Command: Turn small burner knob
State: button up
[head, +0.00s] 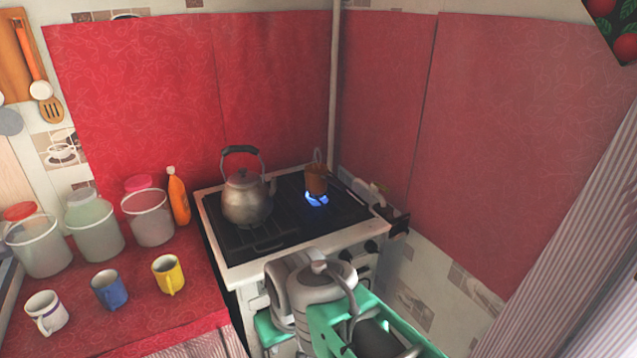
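The white stove (216,235) with a black top stands in the corner. A blue flame (317,199) burns at its back right, under a small copper-coloured pot (316,180). Dark knobs show on the stove's front panel, one near the right end (371,246) and another (345,254) just left of it. My grey and green arm covers the rest of the panel, so any other knobs are hidden. I cannot make out my gripper's fingers; they seem hidden behind my arm. I cannot tell whether it touches a knob.
A metal kettle (247,198) stands on the stove's left side. Left of the stove, a red counter (150,322) holds several mugs and jars and an orange bottle (178,196). A dark object (398,222) is at the stove's right front corner. A striped curtain (560,300) hangs at right.

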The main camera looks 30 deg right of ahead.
aim_at(370, 246)
jog(key=u, duration=2.35)
jog(key=k, duration=1.1)
jog(key=z, duration=1.4)
jog(key=i, duration=0.5)
jog(key=u, duration=0.05)
